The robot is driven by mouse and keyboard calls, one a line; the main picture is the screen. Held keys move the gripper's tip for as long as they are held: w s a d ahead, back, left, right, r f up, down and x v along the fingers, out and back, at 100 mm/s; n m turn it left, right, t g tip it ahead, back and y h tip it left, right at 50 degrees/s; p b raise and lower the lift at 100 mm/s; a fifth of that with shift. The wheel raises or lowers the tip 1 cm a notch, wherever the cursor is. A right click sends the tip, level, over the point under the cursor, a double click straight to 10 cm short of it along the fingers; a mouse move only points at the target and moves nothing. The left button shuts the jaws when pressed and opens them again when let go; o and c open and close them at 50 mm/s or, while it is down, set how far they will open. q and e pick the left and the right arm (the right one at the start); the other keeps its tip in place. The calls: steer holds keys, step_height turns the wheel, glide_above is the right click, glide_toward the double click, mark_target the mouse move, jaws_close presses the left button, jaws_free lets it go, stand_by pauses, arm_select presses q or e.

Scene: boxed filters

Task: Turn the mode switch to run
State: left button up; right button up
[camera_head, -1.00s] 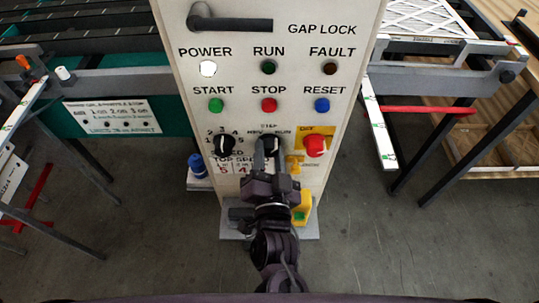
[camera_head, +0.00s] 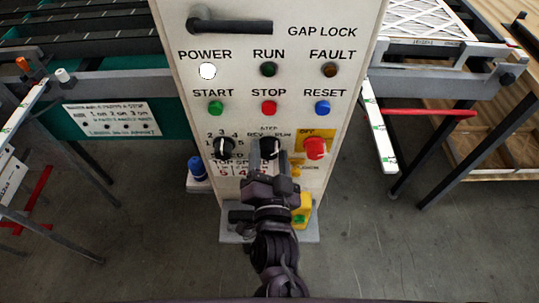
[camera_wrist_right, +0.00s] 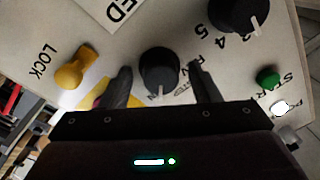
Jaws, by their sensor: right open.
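The mode switch (camera_head: 271,147) is a black round knob low on the pale control panel, with STEP, REV and RUN lettered around it. In the right wrist view the knob (camera_wrist_right: 158,70) has a white pointer mark near its lower edge, beside partly hidden lettering. I cannot tell exactly which label it marks. My right gripper (camera_head: 268,158) is at the panel in front of the switch. In the wrist view its open fingers (camera_wrist_right: 163,78) stand on either side of the knob, with a gap visible on both sides. My left gripper is not in view.
A black speed knob (camera_head: 222,147) is left of the switch, and a red stop button (camera_head: 315,148) on a yellow plate is right. A yellow LOCK knob (camera_wrist_right: 74,68) is close to one finger. START, STOP and RESET buttons are above. Conveyor frames flank the panel.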

steer(key=s+p, duration=0.2)
steer(key=s, duration=0.5)
steer(key=shift+s+d+f, duration=0.15)
steer(key=shift+s+f, duration=0.05)
steer(key=shift+s, duration=0.2)
